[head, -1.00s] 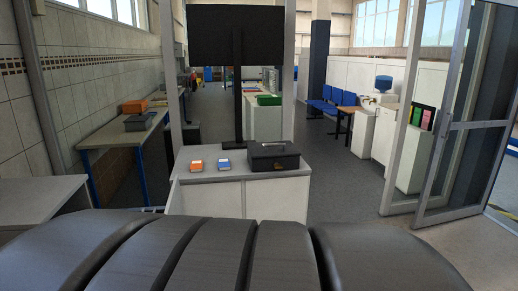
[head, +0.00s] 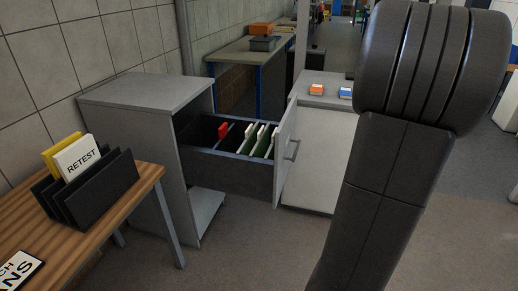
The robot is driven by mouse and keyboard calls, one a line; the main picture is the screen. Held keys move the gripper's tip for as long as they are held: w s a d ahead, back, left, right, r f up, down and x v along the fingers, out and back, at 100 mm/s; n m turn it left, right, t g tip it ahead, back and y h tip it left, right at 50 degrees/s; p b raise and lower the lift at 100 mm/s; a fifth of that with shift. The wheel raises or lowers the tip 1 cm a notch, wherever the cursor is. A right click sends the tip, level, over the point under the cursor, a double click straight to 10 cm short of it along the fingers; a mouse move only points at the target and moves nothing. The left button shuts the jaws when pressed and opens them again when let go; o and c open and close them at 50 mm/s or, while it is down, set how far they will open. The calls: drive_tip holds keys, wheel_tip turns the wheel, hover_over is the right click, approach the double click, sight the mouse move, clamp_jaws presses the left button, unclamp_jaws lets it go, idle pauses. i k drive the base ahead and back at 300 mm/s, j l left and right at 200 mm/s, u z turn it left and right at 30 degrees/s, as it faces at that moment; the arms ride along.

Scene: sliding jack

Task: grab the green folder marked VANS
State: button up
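Several hanging folders stand in the open grey drawer (head: 232,172). The green folders (head: 258,146) are toward its right side and carry white tabs (head: 249,130). A red tab (head: 223,130) stands farther left. No VANS marking is legible on any folder at this size. A white card (head: 18,270) on the wooden table, cut by the picture's lower left edge, shows letters ending in "CH" and "ANS". My arm (head: 385,190) crosses the right side of the head view. My gripper is out of view.
The drawer front (head: 287,152) juts toward the right from the grey cabinet (head: 150,92). The wooden table (head: 118,205) at left holds a black sorter (head: 98,195) with a yellow folder (head: 50,152) and a white RETEST card (head: 78,158). Floor between table and drawer is clear.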

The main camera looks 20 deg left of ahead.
sight(250, 141)
drive_tip(key=i+j+u, duration=0.15)
drive_tip(key=j+u, duration=0.2)
drive_tip(key=i+j+u, duration=0.2)
drive_tip(key=u, duration=0.2)
drive_tip(key=i+j+u, duration=0.2)
drive_tip(key=u, duration=0.15)
drive_tip(key=i+j+z, duration=0.2)
drive_tip(key=i, duration=0.35)
drive_tip(key=i+j+z, duration=0.15)
drive_tip(key=i+j, duration=0.3)
drive_tip(key=i, duration=0.1)
